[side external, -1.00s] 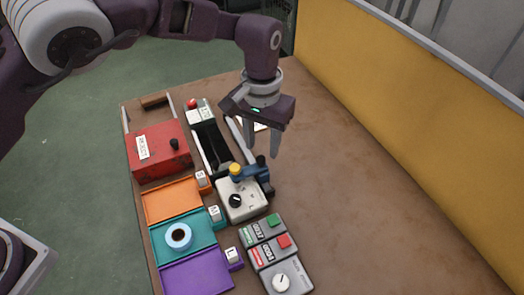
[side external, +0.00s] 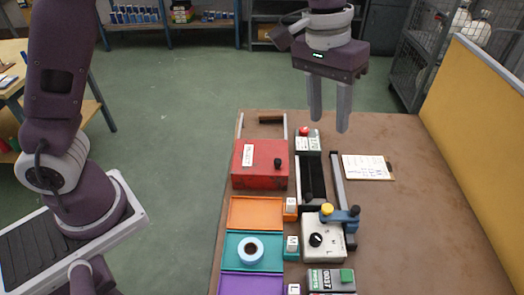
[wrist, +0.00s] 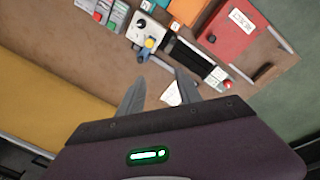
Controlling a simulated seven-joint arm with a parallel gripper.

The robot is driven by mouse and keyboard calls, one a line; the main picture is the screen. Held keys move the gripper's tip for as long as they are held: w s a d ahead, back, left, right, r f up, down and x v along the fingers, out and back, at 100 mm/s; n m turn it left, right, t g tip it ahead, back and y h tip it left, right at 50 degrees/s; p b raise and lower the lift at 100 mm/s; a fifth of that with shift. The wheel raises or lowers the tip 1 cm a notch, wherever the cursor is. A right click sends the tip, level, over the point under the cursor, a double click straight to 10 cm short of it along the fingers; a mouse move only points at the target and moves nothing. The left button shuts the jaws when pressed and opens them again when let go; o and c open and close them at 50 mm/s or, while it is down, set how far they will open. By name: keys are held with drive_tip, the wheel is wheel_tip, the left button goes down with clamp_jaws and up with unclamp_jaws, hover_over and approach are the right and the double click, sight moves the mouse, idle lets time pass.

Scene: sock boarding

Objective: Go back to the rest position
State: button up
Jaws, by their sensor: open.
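My gripper (side external: 329,105) is open and empty. In the side external view it hangs in the air with its fingers pointing down, over the far part of the brown bench (side external: 400,225). In the wrist view its two fingers (wrist: 160,90) stand apart with nothing between them, and the bench with its devices shows beyond.
The bench holds a red reject box (side external: 260,178), an orange tray (side external: 255,213), a teal tray (side external: 235,262) with a white roll (side external: 250,259), a purple tray (side external: 250,287), a grey dial box (side external: 322,246) and a clipboard (side external: 367,168). A yellow panel (side external: 480,130) stands at right.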

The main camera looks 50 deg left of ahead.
drive_tip(key=s+a+r+t, duration=0.2)
drive_tip(key=s+a+r, duration=0.5)
drive_tip(key=s+a, duration=0.2)
drive_tip(key=s+a+f+t, duration=0.1)
drive_tip(key=s+a, duration=0.2)
drive_tip(key=s, duration=0.5)
drive_tip(key=s+a+f+t+y, duration=0.1)
drive_tip(key=s+a, duration=0.2)
drive_tip(key=s, duration=0.4)
drive_tip(key=shift+s+a+f+t+y, duration=0.3)
drive_tip(key=shift+s+a+f+t, duration=0.05)
drive_tip(key=shift+t, duration=0.05)
